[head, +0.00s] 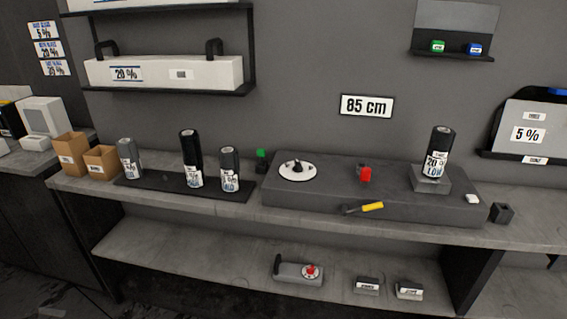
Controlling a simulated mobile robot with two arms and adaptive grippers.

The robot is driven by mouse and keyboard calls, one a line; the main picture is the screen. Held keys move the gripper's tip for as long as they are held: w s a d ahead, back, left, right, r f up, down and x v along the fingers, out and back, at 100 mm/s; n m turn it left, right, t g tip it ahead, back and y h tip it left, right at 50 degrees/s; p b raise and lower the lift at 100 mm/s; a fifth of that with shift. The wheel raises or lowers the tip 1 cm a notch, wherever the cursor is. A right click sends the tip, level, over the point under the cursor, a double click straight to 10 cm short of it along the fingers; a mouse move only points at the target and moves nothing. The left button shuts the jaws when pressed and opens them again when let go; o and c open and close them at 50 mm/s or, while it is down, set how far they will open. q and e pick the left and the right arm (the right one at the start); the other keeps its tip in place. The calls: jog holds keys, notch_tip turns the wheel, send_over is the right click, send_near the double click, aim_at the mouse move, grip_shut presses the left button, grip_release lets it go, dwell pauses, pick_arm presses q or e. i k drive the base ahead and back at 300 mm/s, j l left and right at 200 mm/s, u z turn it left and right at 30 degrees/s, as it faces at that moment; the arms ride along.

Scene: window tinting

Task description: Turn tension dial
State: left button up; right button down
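A round white dial (297,170) with a dark knob in its middle sits on the left part of a long dark block (330,198) on the counter. I cannot tell from the markings which one is the tension dial. Neither of my grippers is in view.
Several rolls stand on a black mat (150,187) to the left, beside cardboard boxes (69,147). The counter's front edge (240,209) is mostly clear.

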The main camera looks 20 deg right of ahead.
aim_at(298, 168)
jog(key=i+j, duration=0.35)
jog(key=i, duration=0.25)
jog(key=i+z, duration=0.1)
jog(key=z, duration=0.4)
jog(key=j+z, duration=0.15)
jog(key=z, duration=0.3)
jog(key=i+j+z, duration=0.1)
jog(key=z, duration=0.4)
